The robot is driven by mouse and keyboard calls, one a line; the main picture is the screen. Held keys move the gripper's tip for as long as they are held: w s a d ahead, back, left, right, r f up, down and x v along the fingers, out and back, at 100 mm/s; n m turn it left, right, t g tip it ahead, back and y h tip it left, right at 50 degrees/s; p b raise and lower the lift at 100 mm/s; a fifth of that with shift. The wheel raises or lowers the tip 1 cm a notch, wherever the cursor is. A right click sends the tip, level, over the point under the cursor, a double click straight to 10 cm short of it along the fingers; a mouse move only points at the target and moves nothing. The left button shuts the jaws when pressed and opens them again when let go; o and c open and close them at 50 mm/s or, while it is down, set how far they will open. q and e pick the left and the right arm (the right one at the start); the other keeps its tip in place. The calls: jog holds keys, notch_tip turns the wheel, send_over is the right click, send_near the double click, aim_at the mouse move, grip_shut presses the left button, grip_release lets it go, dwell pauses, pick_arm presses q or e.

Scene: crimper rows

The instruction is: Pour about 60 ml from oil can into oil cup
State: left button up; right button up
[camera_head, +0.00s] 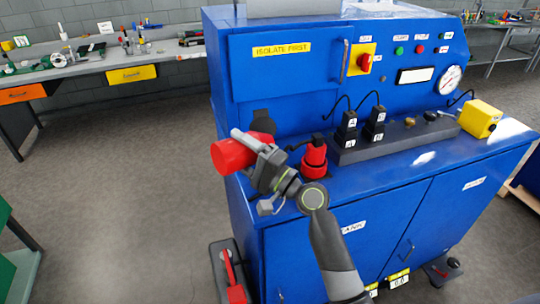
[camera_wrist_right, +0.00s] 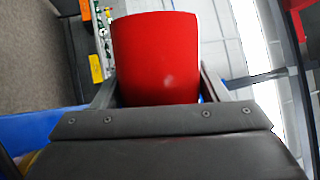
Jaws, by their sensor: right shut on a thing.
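The red oil can (camera_head: 231,156) is held by my right gripper (camera_head: 252,150) over the left end of the blue machine's ledge. It lies tilted well over toward its side, its red end pointing left. In the right wrist view the red can (camera_wrist_right: 157,60) fills the space between the two fingers of the gripper (camera_wrist_right: 157,90), which are shut on it. No stream of oil shows. My left gripper is not in view.
A red fitting (camera_head: 314,158) with a black cable stands on the blue ledge (camera_head: 425,160) close to the right of my gripper. A dark block (camera_head: 395,137) with black plugs and a yellow box (camera_head: 480,118) stand further right. Open floor (camera_head: 130,200) lies left.

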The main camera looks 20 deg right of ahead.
jog(key=shift+r+m+t, duration=0.4)
jog(key=shift+m, duration=0.3)
dwell(1.9)
jog(key=shift+a+f+n+g+b, duration=0.15)
jog(key=shift+f+n+g+b, duration=0.35)
jog(key=shift+f+n, duration=0.5)
notch_tip(320, 180, up, 2)
jog(key=shift+a+r+n+g+p, duration=0.1)
jog(key=shift+n+g+p, duration=0.2)
jog(key=shift+n+p, duration=0.7)
jog(key=shift+r+p, duration=0.1)
jog(key=shift+p, duration=0.45)
jog(key=shift+s+n+g, duration=0.15)
jog(key=shift+n+g, duration=0.15)
jog(key=shift+n, duration=0.1)
jog(key=shift+n+g, duration=0.3)
jog(key=shift+n, duration=0.5)
